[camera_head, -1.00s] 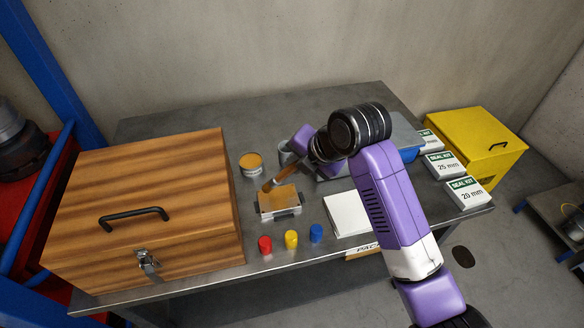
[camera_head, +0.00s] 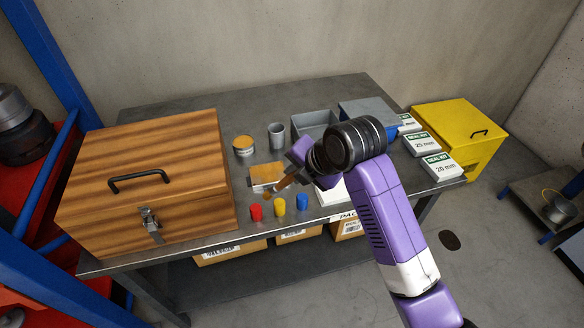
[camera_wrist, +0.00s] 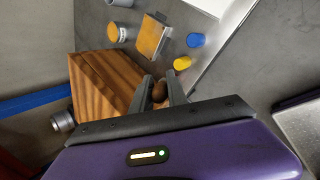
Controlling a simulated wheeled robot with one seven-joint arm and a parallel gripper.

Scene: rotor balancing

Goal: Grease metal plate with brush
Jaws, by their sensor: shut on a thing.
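The brush (camera_head: 285,182) is held in my gripper (camera_head: 303,172), its brown handle pointing down and left. Its tip appears near the front edge of the metal plate (camera_head: 264,171) in the head view; I cannot tell whether it touches. The plate's top looks orange-tan, with grey metal at its edges; it also shows in the wrist view (camera_wrist: 150,38). In the wrist view my gripper (camera_wrist: 160,84) is shut on the brush, whose rounded brown handle end (camera_wrist: 158,92) shows between the fingers. The bristles are not clear there. A round tin with an orange top (camera_head: 244,145) stands behind the plate.
Red (camera_head: 255,212), yellow (camera_head: 279,206) and blue (camera_head: 302,202) caps stand just in front of the plate. A wooden box (camera_head: 150,180) fills the left of the table. A grey cup (camera_head: 277,135), a grey tray (camera_head: 314,120) and seal kit boxes (camera_head: 421,144) stand behind and right.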

